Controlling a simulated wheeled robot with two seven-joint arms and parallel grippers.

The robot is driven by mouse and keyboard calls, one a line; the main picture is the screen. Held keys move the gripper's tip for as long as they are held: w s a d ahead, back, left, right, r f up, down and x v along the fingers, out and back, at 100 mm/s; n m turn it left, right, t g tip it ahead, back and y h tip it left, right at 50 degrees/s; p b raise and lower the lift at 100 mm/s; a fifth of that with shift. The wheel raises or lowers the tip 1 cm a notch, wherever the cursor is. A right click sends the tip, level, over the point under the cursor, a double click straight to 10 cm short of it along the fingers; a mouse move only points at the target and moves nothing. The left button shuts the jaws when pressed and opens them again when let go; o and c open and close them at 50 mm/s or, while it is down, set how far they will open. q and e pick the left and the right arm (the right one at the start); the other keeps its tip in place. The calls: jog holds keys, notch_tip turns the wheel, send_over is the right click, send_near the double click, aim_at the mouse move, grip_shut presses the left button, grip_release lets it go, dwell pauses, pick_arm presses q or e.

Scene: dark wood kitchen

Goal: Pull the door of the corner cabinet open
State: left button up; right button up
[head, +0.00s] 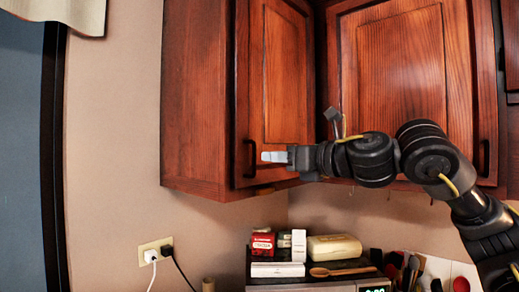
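The reddish-brown wall cabinet (197,95) hangs in the upper middle, by the corner. Its door (276,85) looks shut and has a dark vertical bar handle (249,158) at its lower left. My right arm comes in from the right across the front of the cabinets. My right gripper (268,157) points left, with its pale fingertips just right of the handle. I cannot tell whether they touch it, or whether the fingers are apart, as they overlap from this side. My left gripper is out of view.
A second cabinet door (405,65) with a dark handle (484,158) is on the right, partly behind my arm. Below stand boxes (262,245), a cream container (334,247) and a wooden spoon (342,271) on a dark appliance. A wall outlet (153,250) has cords. The wall left of the cabinet is bare.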

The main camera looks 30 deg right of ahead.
aim_at(256, 155)
jog(key=p+x, duration=0.2)
jog(key=x, duration=0.4)
grip_shut()
